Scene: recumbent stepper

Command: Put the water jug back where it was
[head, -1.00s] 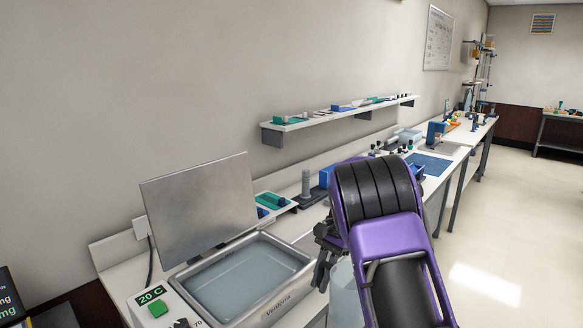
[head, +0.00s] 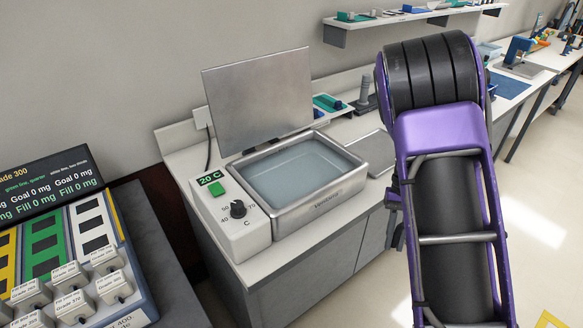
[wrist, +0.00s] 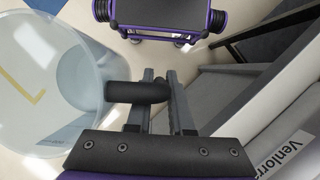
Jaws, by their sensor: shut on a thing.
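The water jug (wrist: 50,85) is clear and round, and fills the left of the wrist view. Its black handle (wrist: 138,92) lies between the fingers of my gripper (wrist: 160,78), which is shut on it. The jug hangs over the pale floor, and a yellow corner mark shows through it. In the head view, my purple and black arm hides the jug and most of my gripper. I cannot tell the water level in the jug.
A steel water bath (head: 345,196) with its lid raised stands on the white counter (head: 262,266), left of my arm. A dispenser with coloured panels (head: 45,245) is at the lower left. A yellow floor mark (head: 549,319) shows at the lower right. Open floor lies right of my arm.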

